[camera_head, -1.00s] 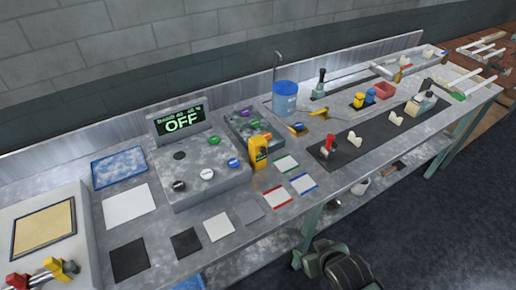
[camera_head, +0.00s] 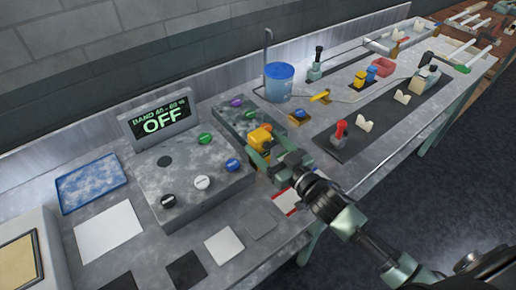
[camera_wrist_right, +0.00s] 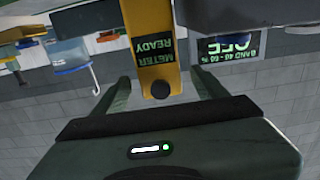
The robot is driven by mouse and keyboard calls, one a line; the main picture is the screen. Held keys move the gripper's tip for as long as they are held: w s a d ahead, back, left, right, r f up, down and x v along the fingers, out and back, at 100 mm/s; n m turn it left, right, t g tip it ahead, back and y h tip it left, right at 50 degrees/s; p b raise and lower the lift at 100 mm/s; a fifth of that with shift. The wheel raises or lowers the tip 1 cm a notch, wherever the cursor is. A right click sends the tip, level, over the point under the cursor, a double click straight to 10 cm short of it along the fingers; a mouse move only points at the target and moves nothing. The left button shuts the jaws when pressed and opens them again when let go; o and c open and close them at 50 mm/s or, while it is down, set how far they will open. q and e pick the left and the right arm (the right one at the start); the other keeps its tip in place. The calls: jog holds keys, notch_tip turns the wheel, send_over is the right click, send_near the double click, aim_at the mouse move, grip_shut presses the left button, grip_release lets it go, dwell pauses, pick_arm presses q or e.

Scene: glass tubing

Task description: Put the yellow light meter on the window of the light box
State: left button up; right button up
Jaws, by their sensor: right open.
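In the right wrist view the meter (camera_wrist_right: 152,40), with an upside-down "METER READY" screen, stands between the open fingers of my right gripper (camera_wrist_right: 160,80). Gaps show between the meter and both fingers. A pale box (camera_head: 50,250) with a tan framed window (camera_head: 18,265), which looks like the light box, is cut off at the lower left. No meter shows on the visible part of the window. My left gripper is out of view.
The console (camera_head: 190,165) carries several knobs and a display (camera_head: 162,120) reading "BAND 40-60 %" and "OFF". A blue tray (camera_head: 91,183) and a white square (camera_head: 107,230) lie between console and pale box. A blue container (camera_head: 279,82) stands behind the meter.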

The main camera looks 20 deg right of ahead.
aim_at(253, 134)
jog(key=p+x, duration=0.1)
jog(key=x, duration=0.1)
jog(key=shift+w+a, duration=0.15)
jog(key=shift+w, duration=0.2)
jog(key=x, duration=0.3)
jog(key=shift+f+p, duration=0.2)
jog(key=shift+p, duration=0.1)
jog(key=shift+w+a, duration=0.1)
jog(key=shift+w, duration=0.05)
jog(key=shift+f, duration=0.1)
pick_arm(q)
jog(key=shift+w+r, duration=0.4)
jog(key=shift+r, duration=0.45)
pick_arm(e)
grip_shut()
